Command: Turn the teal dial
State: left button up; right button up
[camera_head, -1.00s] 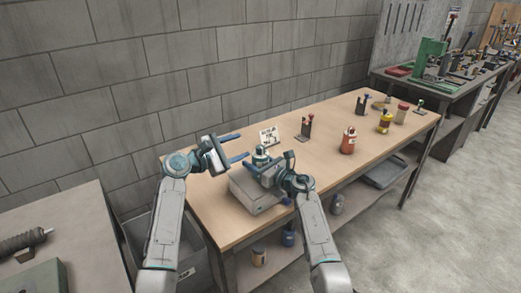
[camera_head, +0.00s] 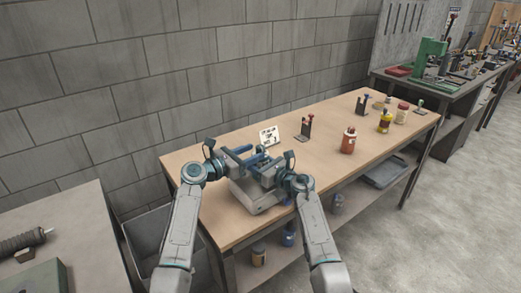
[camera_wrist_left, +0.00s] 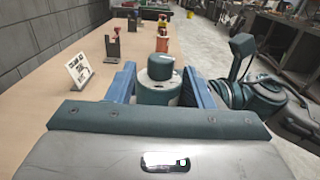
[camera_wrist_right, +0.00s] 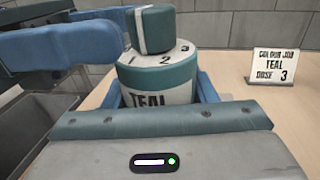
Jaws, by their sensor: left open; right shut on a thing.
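In the left wrist view the dial (camera_wrist_left: 160,68) stands upright. My right gripper (camera_wrist_right: 158,92) is shut on the canister's body, one blue finger on each side. My left gripper (camera_wrist_left: 163,78) is open, its fingers to either side of the dial with gaps between. In the right wrist view its blue fingers come in from the left at dial height. The head view mostly hides the dial behind my grippers.
A card (camera_wrist_right: 277,68) behind reads "COLOUR JOB TEAL DOSE 3". A grey box (camera_head: 268,205) lies under my grippers. A dark holder (camera_head: 305,128), a red bottle (camera_head: 348,141) and a yellow bottle (camera_head: 384,121) stand farther right. The wooden tabletop (camera_head: 230,228) is partly clear.

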aim_at(258, 151)
pick_arm(q)
jog(key=shift+x, duration=1.95)
jog(key=c, duration=1)
jog(key=n+t+y, duration=0.3)
jog(key=shift+d+t+y, duration=0.15)
jog(key=shift+t+y, duration=0.15)
jog(key=shift+n+t+y, duration=0.7)
jog(key=shift+n+y, duration=0.1)
jog(key=shift+y, duration=0.2)
jog(key=o, duration=1)
